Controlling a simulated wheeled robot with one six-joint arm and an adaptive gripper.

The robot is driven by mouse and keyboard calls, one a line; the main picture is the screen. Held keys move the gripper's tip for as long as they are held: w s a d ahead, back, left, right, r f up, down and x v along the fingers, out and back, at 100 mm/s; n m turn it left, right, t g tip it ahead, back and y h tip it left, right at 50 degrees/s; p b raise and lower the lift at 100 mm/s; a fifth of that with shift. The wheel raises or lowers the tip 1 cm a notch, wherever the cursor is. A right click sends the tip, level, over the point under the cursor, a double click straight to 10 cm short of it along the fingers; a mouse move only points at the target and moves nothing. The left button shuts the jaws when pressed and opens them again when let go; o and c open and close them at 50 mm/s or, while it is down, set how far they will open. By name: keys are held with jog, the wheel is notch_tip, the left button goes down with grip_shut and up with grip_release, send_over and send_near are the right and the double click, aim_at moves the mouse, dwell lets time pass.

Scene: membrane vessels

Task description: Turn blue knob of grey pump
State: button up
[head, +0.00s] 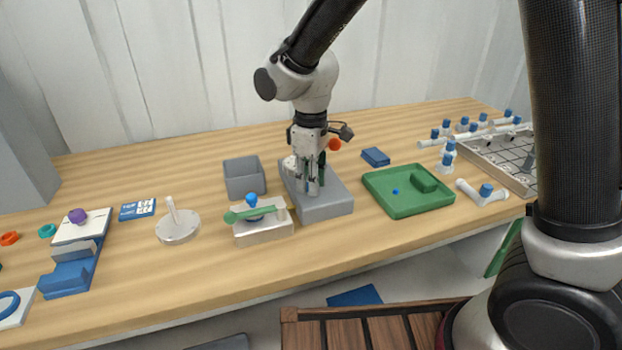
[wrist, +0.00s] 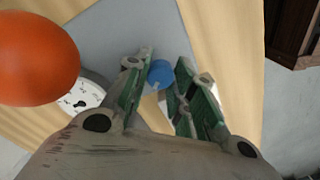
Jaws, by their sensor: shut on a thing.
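The grey pump (head: 330,208) is a grey block on the wooden table, a little right of the middle in the head view. Its flat grey top (wrist: 105,45) also shows in the wrist view. My gripper (head: 313,188) points down over the pump. In the wrist view the blue knob (wrist: 160,72) sits between the green-padded fingertips of my gripper (wrist: 162,78), which is shut on it. My gripper largely hides the knob in the head view. A white dial (wrist: 80,97) and a large orange ball (wrist: 38,58) show on the left in the wrist view.
A grey open box (head: 244,180) stands left of the pump. A pale block with a green lever (head: 263,228) stands close at its front left. A green tray (head: 405,203) and a blue block (head: 375,157) lie to the right. Bare table lies along the front edge.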

jog(key=n, duration=0.5)
jog(key=shift+n, duration=0.3)
jog(key=n, duration=0.4)
jog(key=shift+n, duration=0.3)
jog(key=o, duration=1.1)
jog(key=shift+c, duration=0.2)
notch_tip(320, 180, up, 12)
